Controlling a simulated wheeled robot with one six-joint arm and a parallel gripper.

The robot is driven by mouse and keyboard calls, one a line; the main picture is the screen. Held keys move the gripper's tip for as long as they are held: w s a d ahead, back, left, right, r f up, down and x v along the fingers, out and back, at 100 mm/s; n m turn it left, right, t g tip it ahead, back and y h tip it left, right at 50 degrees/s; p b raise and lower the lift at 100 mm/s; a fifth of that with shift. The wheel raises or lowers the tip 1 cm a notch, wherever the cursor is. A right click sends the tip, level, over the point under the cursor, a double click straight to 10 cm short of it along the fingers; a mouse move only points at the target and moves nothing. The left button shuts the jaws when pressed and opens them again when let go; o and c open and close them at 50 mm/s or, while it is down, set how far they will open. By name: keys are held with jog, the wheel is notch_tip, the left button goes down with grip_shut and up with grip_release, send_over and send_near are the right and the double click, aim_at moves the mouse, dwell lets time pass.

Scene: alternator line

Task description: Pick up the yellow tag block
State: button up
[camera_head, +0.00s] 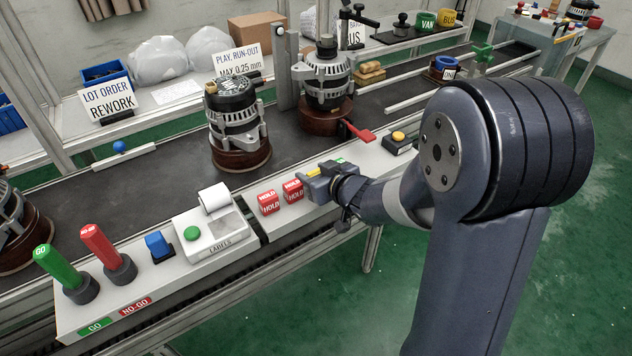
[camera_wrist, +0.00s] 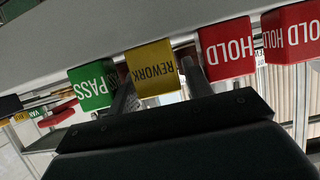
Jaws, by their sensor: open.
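The yellow tag block (camera_wrist: 152,66), marked REWORK, shows upside down in the middle of the wrist view. My gripper (camera_wrist: 156,74) is open, with one finger at each side of the yellow block. Whether either finger touches it, I cannot tell. In the head view my gripper (camera_head: 328,182) is low over the white front shelf, and only a small yellow patch of the block (camera_head: 317,174) shows; my gripper hides the rest.
A green PASS block (camera_wrist: 92,88) stands close to one finger, and a red HOLD block (camera_wrist: 226,48) close to the other. A second red HOLD block (camera_wrist: 291,32) is beyond it. The label printer (camera_head: 212,234) and a red-handled tool (camera_head: 358,132) are nearby.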

jog(key=shift+w+a+f, duration=0.25)
jog(key=shift+w+a, duration=0.1)
jog(key=shift+w, duration=0.2)
jog(key=shift+c, duration=0.5)
jog(key=c, duration=0.6)
jog(key=shift+r, duration=0.1)
jog(key=shift+c, duration=0.2)
